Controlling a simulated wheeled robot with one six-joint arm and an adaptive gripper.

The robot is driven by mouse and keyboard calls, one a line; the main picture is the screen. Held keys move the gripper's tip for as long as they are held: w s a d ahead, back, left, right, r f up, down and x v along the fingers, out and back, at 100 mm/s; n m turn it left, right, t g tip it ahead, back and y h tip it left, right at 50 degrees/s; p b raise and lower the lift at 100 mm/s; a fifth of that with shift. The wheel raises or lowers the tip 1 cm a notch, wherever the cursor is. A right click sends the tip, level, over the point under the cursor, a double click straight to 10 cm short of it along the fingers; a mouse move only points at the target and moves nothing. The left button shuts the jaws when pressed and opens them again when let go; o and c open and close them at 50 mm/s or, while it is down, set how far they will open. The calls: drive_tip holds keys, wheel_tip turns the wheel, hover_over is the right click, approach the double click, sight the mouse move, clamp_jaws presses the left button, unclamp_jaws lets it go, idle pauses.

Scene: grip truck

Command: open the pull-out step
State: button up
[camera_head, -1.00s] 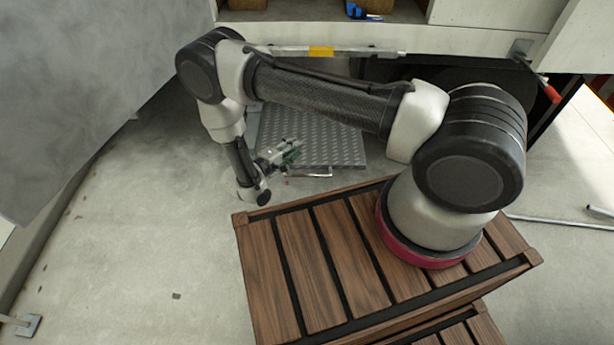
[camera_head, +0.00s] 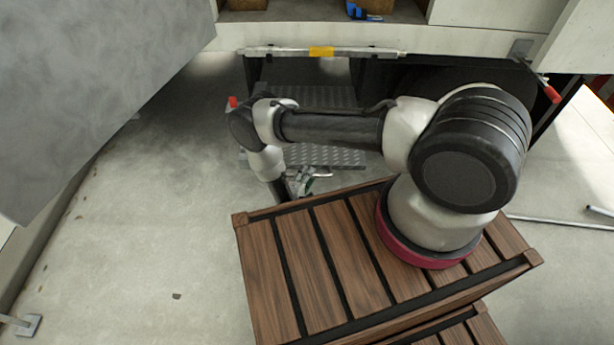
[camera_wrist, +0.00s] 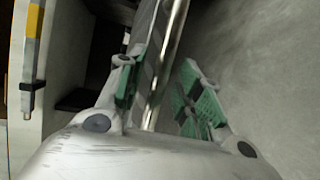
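The pull-out step (camera_head: 345,156) is a checkered metal plate low under the truck body, out over the floor, partly hidden by my arm. A thin metal handle bar (camera_head: 322,175) runs along its front edge. My gripper (camera_head: 302,183) is at that handle, near the left part of the step's front. In the wrist view, my gripper (camera_wrist: 166,90) is open, with green pads on both fingers. The shiny handle bar (camera_wrist: 164,55) runs lengthwise through the gap between them, with space visible on both sides. Whether a finger touches it is unclear.
My wooden slatted base stands just in front of the step. A metal rail with a yellow band (camera_head: 321,51) is above the step. A red-tipped lever (camera_head: 552,93) is at right. A grey panel (camera_head: 90,90) hangs at left. Floor at left is clear.

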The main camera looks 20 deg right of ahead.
drive_tip(key=shift+w+d, duration=0.2)
clamp_jaws()
drive_tip(key=s, duration=0.2)
drive_tip(key=s+a, duration=0.1)
drive_tip(key=s, duration=0.1)
drive_tip(key=shift+s+a+f, duration=0.1)
drive_tip(key=shift+s+a, duration=0.05)
drive_tip(key=shift+s, duration=0.05)
